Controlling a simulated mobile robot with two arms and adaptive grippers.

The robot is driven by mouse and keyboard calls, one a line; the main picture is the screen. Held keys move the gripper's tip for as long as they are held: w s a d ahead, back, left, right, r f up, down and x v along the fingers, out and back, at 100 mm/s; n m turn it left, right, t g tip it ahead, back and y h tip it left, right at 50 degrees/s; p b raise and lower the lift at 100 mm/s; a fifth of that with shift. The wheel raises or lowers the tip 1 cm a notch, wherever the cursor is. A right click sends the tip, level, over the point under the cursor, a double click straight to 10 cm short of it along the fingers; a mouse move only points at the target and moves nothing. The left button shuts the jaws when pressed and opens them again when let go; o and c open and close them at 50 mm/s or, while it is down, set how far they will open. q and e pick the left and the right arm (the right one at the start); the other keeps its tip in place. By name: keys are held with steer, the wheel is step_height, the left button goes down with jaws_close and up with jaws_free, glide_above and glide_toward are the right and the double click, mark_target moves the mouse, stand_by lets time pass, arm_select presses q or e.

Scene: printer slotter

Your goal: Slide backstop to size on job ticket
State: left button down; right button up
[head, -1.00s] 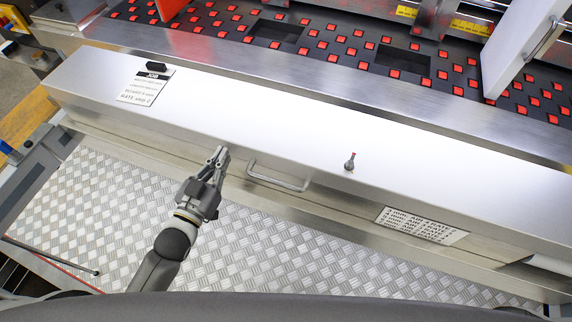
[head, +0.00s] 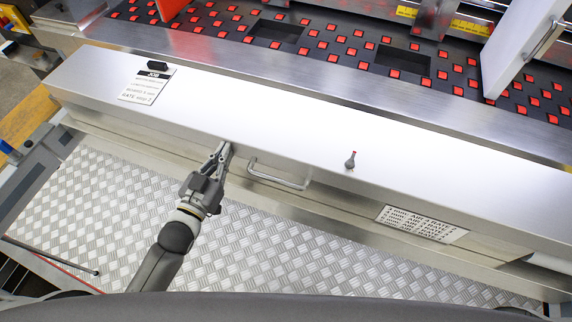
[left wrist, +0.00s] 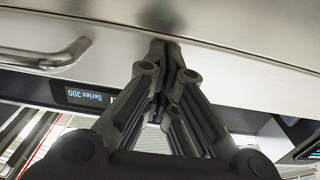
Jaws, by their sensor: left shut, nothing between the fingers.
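The job ticket (head: 147,86) is a white card with a dark "JOB" header, lying on the left part of the long metal cover (head: 290,115). Its small print is hard to read. A white upright plate (head: 515,45) with a metal handle stands on the machine bed at upper right; I cannot tell for certain that it is the backstop. My left gripper (head: 222,150) is shut and empty at the cover's front edge, left of the bar handle (head: 279,176). In the left wrist view its fingertips (left wrist: 165,50) are at or against the metal face. My right gripper is out of view.
Yellow ruler strips (head: 469,27) lie beside the white plate. The dark bed (head: 350,25) carries many red squares. A small knob (head: 350,161) stands on the cover, and a printed rate label (head: 421,224) is on its front. A checkered metal floor (head: 290,255) lies in front.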

arm_select(q)
steer(key=shift+w, duration=0.15)
steer(key=shift+w+d, duration=0.25)
steer(key=shift+w, duration=0.35)
steer(key=shift+s, duration=0.1)
steer(key=p+v, duration=0.1)
steer(key=v, duration=0.2)
steer(key=shift+s+a, duration=0.1)
steer(key=shift+s, duration=0.05)
stand_by(0.4)
